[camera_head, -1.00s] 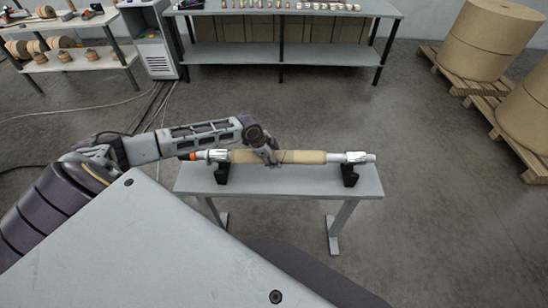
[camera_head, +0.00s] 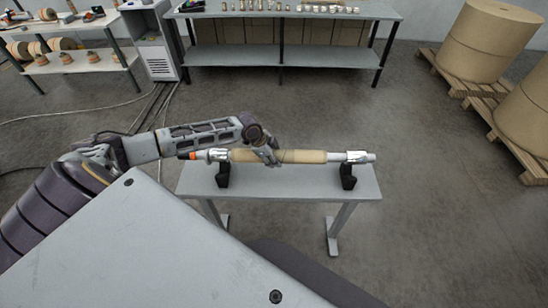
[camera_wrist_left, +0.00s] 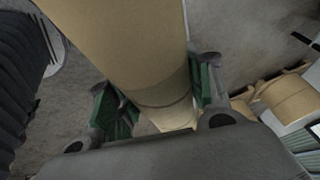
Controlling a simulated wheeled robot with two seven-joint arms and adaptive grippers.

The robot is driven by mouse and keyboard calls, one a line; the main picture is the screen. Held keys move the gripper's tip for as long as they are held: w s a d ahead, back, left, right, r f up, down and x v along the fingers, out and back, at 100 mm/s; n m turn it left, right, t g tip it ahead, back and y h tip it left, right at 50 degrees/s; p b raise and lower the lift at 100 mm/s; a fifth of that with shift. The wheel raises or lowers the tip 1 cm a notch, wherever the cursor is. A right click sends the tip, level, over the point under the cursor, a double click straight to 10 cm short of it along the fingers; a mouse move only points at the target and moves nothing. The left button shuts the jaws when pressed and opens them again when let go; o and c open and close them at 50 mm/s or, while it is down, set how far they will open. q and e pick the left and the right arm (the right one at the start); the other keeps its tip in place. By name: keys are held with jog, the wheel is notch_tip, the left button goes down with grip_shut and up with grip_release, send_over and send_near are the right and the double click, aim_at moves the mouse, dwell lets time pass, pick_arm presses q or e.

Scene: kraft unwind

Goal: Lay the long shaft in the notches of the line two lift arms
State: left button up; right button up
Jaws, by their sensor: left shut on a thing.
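The long shaft (camera_head: 356,157) lies level above the small grey table, running left to right. A brown core (camera_head: 300,156) covers its middle, with silver collars near both ends and an orange piece at the left end. My left gripper (camera_head: 272,161) is shut around the brown core near the shaft's middle. In the left wrist view, the green-padded fingers (camera_wrist_left: 160,98) clasp both sides of the core (camera_wrist_left: 130,50). Two black supports (camera_head: 348,177) stand on the table under the shaft; I cannot tell whether it touches them. I see no lift arms and no right gripper.
The small grey table (camera_head: 280,189) stands in front of me. A long bench (camera_head: 280,54) with small parts stands behind, and shelves (camera_head: 75,62) stand at back left. Brown rolls (camera_head: 480,42) sit on pallets at right.

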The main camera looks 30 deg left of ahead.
aim_at(274, 151)
pick_arm(q)
jog(key=shift+w+r, duration=0.1)
jog(key=shift+r, duration=5.05)
jog(key=shift+n, duration=0.4)
